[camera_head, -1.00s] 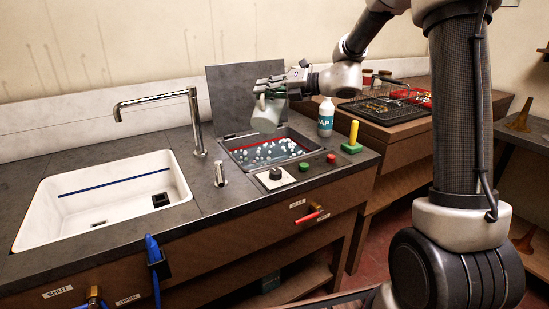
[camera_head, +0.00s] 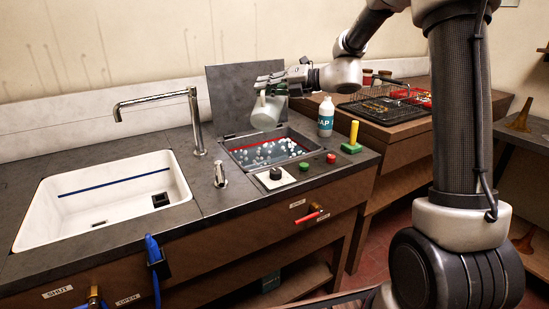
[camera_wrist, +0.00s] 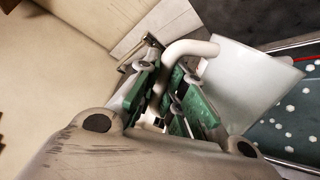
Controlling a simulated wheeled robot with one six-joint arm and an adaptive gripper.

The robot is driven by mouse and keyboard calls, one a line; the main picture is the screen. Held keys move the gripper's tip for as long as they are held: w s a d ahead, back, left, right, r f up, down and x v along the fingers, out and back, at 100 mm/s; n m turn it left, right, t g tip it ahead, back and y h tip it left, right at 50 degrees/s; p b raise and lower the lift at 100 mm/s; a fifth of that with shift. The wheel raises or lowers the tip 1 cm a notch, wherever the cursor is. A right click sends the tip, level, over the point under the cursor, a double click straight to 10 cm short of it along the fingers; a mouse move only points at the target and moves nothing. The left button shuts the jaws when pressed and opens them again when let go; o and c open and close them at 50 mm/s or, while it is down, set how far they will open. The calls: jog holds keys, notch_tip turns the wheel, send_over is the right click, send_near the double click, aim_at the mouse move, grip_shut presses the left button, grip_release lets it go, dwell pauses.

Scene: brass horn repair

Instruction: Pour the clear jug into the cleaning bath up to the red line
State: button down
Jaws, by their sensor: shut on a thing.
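My gripper (camera_head: 272,89) is shut on the handle of the clear jug (camera_head: 267,114). It holds the jug, slightly tilted, above the back left part of the cleaning bath (camera_head: 242,163). In the wrist view the green finger pads of my gripper (camera_wrist: 182,97) close around the pale handle, and the jug (camera_wrist: 235,80) hangs beside the bath's edge. The bath holds liquid with several white flecks on it. A red line (camera_head: 256,154) runs along its inner wall; it also shows in the wrist view (camera_wrist: 309,58). No stream from the jug is visible.
An upright lid (camera_head: 228,85) stands behind the bath. A soap bottle (camera_head: 325,117), a green block with a yellow handle (camera_head: 353,138) and a knob panel (camera_head: 275,177) sit right and in front. A sink (camera_head: 110,190) and tap (camera_head: 194,120) are left.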

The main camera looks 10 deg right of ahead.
jog(key=shift+w+r, duration=0.1)
jog(key=shift+r, duration=0.05)
dwell(0.4)
jog(key=shift+w+d+r+m, duration=0.15)
jog(key=shift+w+r+m, duration=0.1)
jog(key=shift+m, duration=0.05)
jog(key=shift+r, duration=0.1)
dwell(0.7)
jog(key=shift+w+d, duration=0.1)
jog(key=shift+w, duration=0.05)
dwell(0.4)
